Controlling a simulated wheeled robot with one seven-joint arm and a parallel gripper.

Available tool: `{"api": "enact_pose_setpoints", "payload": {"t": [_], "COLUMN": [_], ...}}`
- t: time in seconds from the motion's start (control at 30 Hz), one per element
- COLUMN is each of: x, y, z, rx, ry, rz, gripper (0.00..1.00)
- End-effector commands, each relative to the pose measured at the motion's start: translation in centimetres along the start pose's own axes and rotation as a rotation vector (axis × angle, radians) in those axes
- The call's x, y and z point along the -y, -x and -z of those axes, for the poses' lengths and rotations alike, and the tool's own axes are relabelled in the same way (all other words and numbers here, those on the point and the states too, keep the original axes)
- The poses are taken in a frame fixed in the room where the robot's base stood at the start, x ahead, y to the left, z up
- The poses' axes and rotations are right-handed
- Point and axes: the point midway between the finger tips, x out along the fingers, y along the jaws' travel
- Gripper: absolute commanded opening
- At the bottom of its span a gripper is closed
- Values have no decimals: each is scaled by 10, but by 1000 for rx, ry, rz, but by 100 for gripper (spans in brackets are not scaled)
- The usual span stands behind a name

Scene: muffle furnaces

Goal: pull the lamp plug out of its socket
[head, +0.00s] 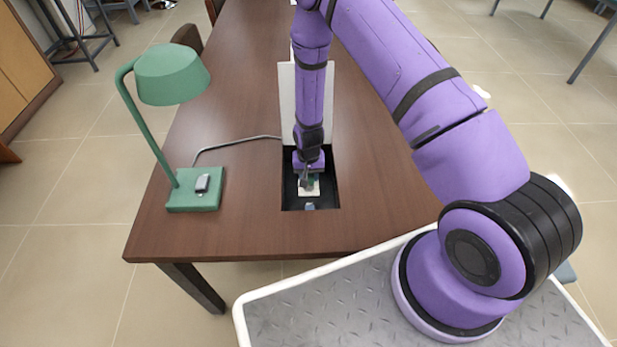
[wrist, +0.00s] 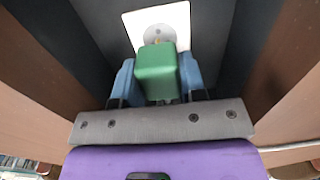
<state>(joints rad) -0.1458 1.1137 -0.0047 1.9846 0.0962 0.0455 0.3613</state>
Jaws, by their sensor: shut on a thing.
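The green plug (wrist: 157,72) is between the blue-grey fingers of my gripper (wrist: 156,82) in the wrist view. The fingers are shut on its two sides. The white socket plate (wrist: 182,18) with a round grey socket face lies just beyond the plug. A little yellowish metal shows between plug and socket face; I cannot tell whether the prongs are still in. In the head view my gripper (head: 307,178) points down into a black recess in the table, over the socket plate (head: 306,192), and mostly hides the plug. The green lamp (head: 172,75) stands at the left.
The black recess (head: 325,198) has close walls around my gripper. Its pale lid (head: 287,105) stands open behind my arm. A grey cord (head: 235,141) runs from the lamp to the recess. The brown tabletop (head: 375,190) is clear at the right.

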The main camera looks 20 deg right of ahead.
Motion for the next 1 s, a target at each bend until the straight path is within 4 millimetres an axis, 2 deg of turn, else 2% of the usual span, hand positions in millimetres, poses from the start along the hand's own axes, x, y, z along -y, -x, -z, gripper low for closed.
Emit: {"api": "enact_pose_setpoints", "payload": {"t": [0.07,0.1,0.2,0.5,0.63,0.77,1.0], "x": [1,1,1,0,1,1,1], "y": [3,3,2,2,9,27,69], "z": [2,2,2,1,1,2,2], "rx": [-4,-4,-4,-3,-3,-5,-6], "ry": [0,0,0,0,0,-1,-1], "rz": [2,2,2,1,1,2,2], "gripper": [0,40,63,64,64,64,64]}}
